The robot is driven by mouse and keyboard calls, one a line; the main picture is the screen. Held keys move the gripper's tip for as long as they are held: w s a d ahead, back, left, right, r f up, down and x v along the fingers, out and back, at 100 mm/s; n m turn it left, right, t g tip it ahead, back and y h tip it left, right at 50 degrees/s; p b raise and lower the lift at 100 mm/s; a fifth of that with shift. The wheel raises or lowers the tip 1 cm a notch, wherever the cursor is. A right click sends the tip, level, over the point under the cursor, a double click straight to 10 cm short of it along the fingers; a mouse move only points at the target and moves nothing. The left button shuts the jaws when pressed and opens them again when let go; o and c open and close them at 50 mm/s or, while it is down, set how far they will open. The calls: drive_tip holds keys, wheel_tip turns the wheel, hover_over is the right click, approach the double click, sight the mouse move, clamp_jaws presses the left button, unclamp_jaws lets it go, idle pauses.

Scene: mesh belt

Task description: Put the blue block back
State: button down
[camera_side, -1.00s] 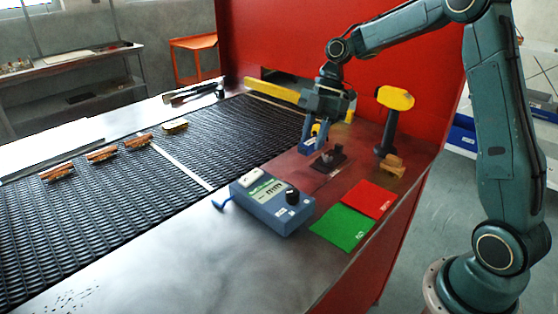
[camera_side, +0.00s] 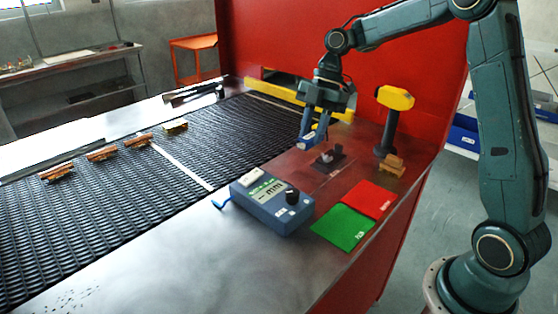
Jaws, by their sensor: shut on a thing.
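My gripper (camera_side: 316,128) hangs above the metal deck beside the mesh belt, pointing down. It is shut on the small blue block (camera_side: 308,138), which shows low between the fingers, partly hidden by them. The block is apart from the fixture and appears to be in the air.
A blue meter box (camera_side: 272,205) with a black knob stands in front. A green mat (camera_side: 343,228) and red mat (camera_side: 369,199) lie right of it. A yellow-headed tool (camera_side: 394,100) stands upright behind a wooden block (camera_side: 391,166). Several wood pieces lie on the mesh belt (camera_side: 110,205).

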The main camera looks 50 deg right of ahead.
drive_tip(key=s+a+r+n+g, duration=0.1)
drive_tip(key=s+a+r, duration=0.2)
drive_tip(key=a, duration=0.3)
drive_tip(key=s+a+r+n, duration=0.1)
drive_tip(key=s+a+r, duration=0.2)
drive_tip(key=a, duration=0.4)
wheel_tip(320, 180, up, 3)
drive_tip(key=n, duration=0.2)
hover_over(302, 265)
drive_tip(key=d, duration=0.1)
drive_tip(key=shift+w+d+r+g+h, duration=0.1)
drive_tip(key=shift+w+d+g+h, duration=0.1)
drive_tip(key=shift+w+g+h, duration=0.15)
wheel_tip(302, 265, down, 20)
drive_tip(key=c, duration=1.1)
unclamp_jaws()
drive_tip(key=shift+c, duration=0.2)
